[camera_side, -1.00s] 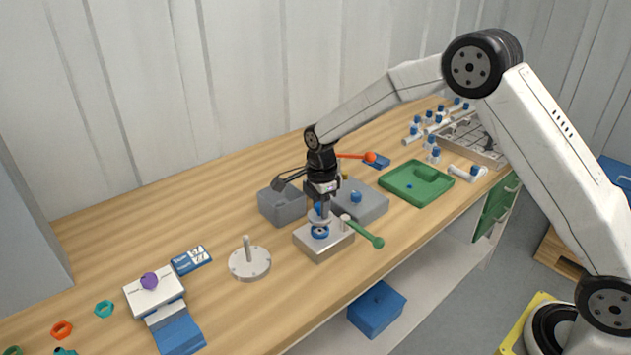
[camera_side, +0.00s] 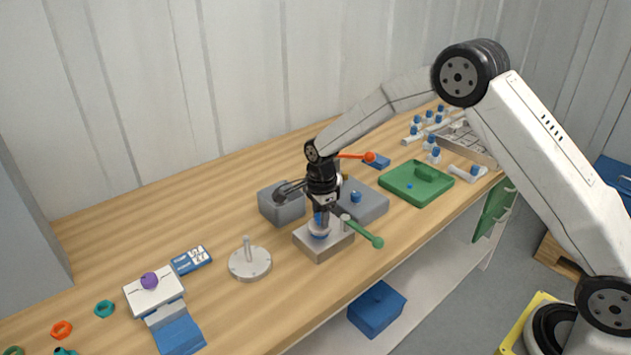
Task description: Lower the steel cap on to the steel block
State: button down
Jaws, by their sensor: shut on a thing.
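The steel block (camera_side: 327,247) sits near the front edge of the bench, with a blue ring (camera_side: 319,236) on its top. My gripper (camera_side: 321,212) points down over the block and is shut on the steel cap (camera_side: 319,227), a small light-grey round piece. The cap is right above or on the blue ring; I cannot tell whether they touch. My fingers hide the upper part of the cap.
A green-handled tool (camera_side: 365,235) leans by the block's right side. Grey boxes (camera_side: 281,205) stand behind it, one with a blue knob (camera_side: 355,197). A round plate with a post (camera_side: 249,262) is at left. A green tray (camera_side: 415,184) is at right.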

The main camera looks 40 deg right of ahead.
jog(key=shift+c, duration=1.5)
grip_release()
jog(key=shift+r, duration=0.1)
jog(key=shift+r, duration=3.85)
jog(key=shift+s, duration=0.1)
jog(key=s+d+n+t, duration=0.2)
jog(key=s+n, duration=1.8)
jog(key=s, duration=0.3)
jog(key=shift+s+d+t, duration=0.3)
jog(key=shift+s+d, duration=0.05)
jog(key=shift+d, duration=0.05)
